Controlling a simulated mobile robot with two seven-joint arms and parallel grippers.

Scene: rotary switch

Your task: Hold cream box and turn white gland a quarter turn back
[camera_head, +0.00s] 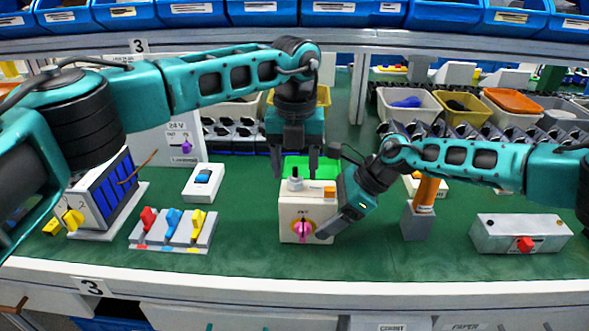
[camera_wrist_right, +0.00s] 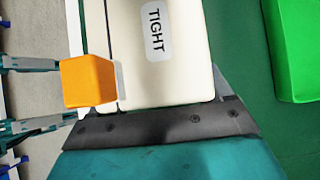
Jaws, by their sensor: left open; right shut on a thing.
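The cream box (camera_head: 290,212) stands on the green table in the head view, with a pink knob (camera_head: 303,230) low on its front. The white gland (camera_head: 295,183) sits on its top, with a dark stem rising from it. My left gripper (camera_head: 295,173) points straight down over the gland, open, its fingers on either side of the stem; I cannot tell whether they touch it. My right gripper (camera_head: 322,232) comes in from the right and is shut on the cream box. The right wrist view shows the box (camera_wrist_right: 185,75) close up, marked "TIGHT". The gland cannot be made out there.
An orange block (camera_head: 329,192) sits at the box's top right corner. A green tray (camera_head: 322,167) lies behind. Coloured switches (camera_head: 172,226) stand left; an orange-handled post (camera_head: 419,222) and grey box with red knob (camera_head: 490,235) stand right.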

